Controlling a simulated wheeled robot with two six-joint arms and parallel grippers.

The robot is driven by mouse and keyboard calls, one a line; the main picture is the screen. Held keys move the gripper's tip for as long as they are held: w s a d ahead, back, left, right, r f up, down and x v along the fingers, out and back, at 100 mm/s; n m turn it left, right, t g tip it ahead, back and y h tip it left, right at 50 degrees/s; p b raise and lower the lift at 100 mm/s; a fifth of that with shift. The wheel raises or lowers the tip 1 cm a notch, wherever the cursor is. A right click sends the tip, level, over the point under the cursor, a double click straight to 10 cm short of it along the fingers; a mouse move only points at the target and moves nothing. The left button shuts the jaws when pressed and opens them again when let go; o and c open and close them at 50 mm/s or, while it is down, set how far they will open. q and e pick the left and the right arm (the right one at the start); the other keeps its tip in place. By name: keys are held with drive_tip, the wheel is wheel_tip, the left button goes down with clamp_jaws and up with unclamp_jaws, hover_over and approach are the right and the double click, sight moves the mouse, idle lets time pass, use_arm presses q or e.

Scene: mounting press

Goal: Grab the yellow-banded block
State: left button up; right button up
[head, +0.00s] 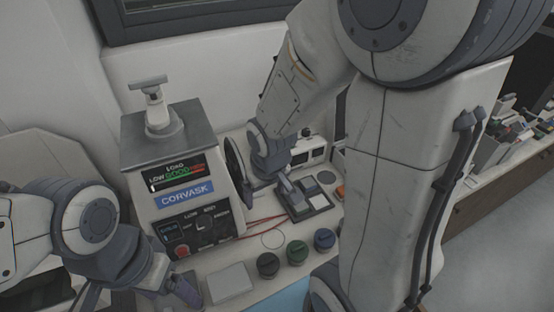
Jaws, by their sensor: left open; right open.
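My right gripper (292,190) is open and points down at a dark tray (296,217) on the bench, right of the press. Pale blocks (310,186) sit in the tray, close to the fingers. I cannot make out a yellow band on any of them; the gripper hides part of the tray. I cannot tell whether the fingers touch a block. My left gripper (183,291) is open at the lower left, low in front of the press (165,215) and left of a pale flat box (230,283).
The press, labelled CORVASK, stands at the left with a control panel. Black (267,266), green (297,253) and blue (324,240) lidded jars stand in front of the tray. Red cables (262,222) lie between press and tray. A white device (308,150) stands behind. My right arm hides much of the right side.

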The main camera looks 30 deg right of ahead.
drive_tip(key=w+d+f+m+t+h, duration=0.1)
drive_tip(key=w+d+f, duration=0.15)
drive_tip(key=d, duration=0.25)
drive_tip(key=w+d+f, duration=0.1)
drive_tip(key=w+d, duration=0.2)
drive_tip(key=d, duration=0.2)
drive_tip(key=shift+t+y, duration=0.3)
drive_tip(key=shift+y, duration=0.3)
drive_tip(key=w+d+f+b, duration=0.1)
drive_tip(key=f, duration=0.2)
drive_tip(key=w+d+f+b, duration=0.1)
drive_tip(key=d+f, duration=0.1)
drive_tip(key=f, duration=0.2)
drive_tip(key=w+d+f+b, duration=0.1)
drive_tip(key=w+f, duration=0.1)
drive_tip(key=f, duration=0.1)
drive_tip(key=shift+d+f+b, duration=0.2)
drive_tip(key=shift+f+b, duration=0.1)
drive_tip(key=shift+b, duration=0.05)
drive_tip(key=x, duration=0.1)
drive_tip(key=b+x, duration=0.1)
drive_tip(key=x, duration=0.1)
drive_tip(key=b+x, duration=0.1)
drive_tip(key=x, duration=0.1)
drive_tip(key=shift+w, duration=0.3)
use_arm(q)
wheel_tip(320, 180, down, 5)
drive_tip(key=shift+r, duration=0.15)
